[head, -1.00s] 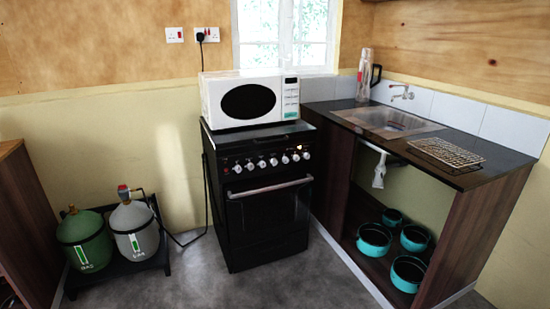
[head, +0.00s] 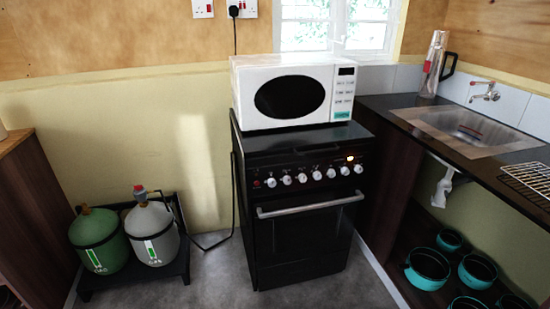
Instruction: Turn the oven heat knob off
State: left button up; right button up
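The black oven (head: 305,245) stands against the back wall, with its door shut. A row of several white knobs (head: 316,175) runs along its front panel, above the silver door handle (head: 312,206). A small orange light (head: 350,158) glows above the knobs at the right end of the row. The knobs are too small to tell how each one is turned, and I cannot tell which is the heat knob. Neither of my grippers is in view.
A white microwave (head: 295,92) sits on the oven. Two gas bottles, one green (head: 98,240) and one grey (head: 153,233), stand on a low black stand at left. A counter with a sink (head: 470,130) is at right, teal pots (head: 428,268) below. The grey floor before the oven is free.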

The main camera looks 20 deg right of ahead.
aim_at(345, 170)
jog(key=z, duration=0.15)
jog(key=i, duration=1.7)
jog(key=z, duration=0.75)
